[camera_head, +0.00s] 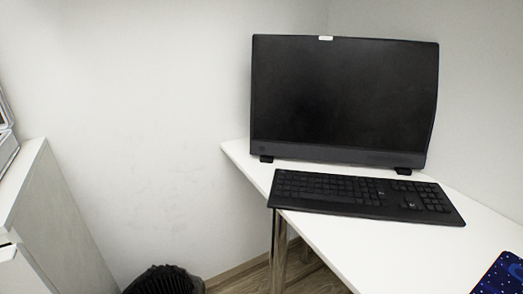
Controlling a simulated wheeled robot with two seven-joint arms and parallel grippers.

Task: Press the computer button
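A black all-in-one computer (343,98) with a dark screen stands upright on two small feet at the back of a white desk (385,247). A small white piece sits at the middle of its top edge. A black keyboard (365,196) lies on the desk in front of it. I cannot make out a power button on the computer at this size. Neither of my grippers shows in the head view.
A dark blue patterned item (502,276) lies at the desk's lower right edge. A pale cabinet (55,225) stands at the left. White walls close off the back.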

